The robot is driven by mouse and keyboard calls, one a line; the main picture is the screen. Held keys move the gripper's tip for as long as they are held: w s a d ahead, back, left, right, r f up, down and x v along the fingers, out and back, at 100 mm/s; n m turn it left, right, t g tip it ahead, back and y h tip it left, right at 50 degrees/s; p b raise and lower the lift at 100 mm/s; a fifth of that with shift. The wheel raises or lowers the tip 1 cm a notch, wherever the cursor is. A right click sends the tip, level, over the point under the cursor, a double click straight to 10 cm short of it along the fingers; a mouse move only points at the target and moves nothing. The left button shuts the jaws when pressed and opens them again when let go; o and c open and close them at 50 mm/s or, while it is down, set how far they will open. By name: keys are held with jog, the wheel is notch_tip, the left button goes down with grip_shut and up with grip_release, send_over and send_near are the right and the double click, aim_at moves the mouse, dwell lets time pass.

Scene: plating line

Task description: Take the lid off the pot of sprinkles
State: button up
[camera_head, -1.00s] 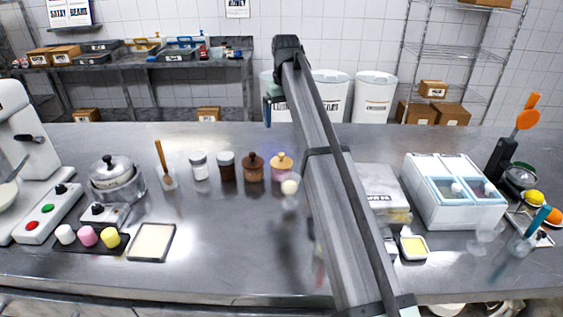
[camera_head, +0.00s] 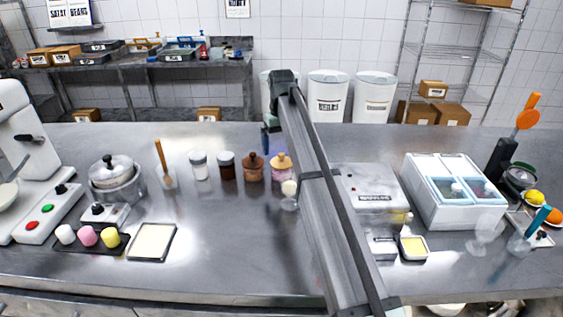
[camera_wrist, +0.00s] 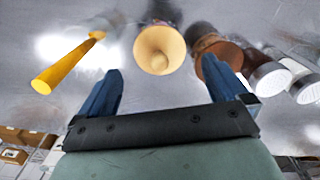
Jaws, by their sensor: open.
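The pot of sprinkles (camera_head: 282,173) stands upright on the counter at the right end of a row of jars. Its pale tan lid (camera_head: 281,158) with a round knob is on it. In the wrist view the lid (camera_wrist: 159,49) faces the camera ahead of my gripper, roughly between the fingers' directions. My gripper (camera_wrist: 163,68) is open, its two blue fingers apart with nothing visible held. In the head view a blue finger (camera_head: 270,142) shows just behind and left of the lid; the rest is mostly hidden by my arm.
A brown wooden-lidded pot (camera_head: 253,169) stands close left of the sprinkles, then a dark jar (camera_head: 227,172) and a white-topped jar (camera_head: 199,170). A small glass with a cream ball (camera_head: 289,188) stands just in front. The counter's front middle (camera_head: 235,250) is clear.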

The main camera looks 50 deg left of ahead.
aim_at(282, 153)
notch_tip(282, 153, down, 4)
jog(key=shift+w+f, duration=0.1)
jog(key=shift+f, duration=0.15)
jog(key=c, duration=1)
jog(key=shift+r, duration=0.15)
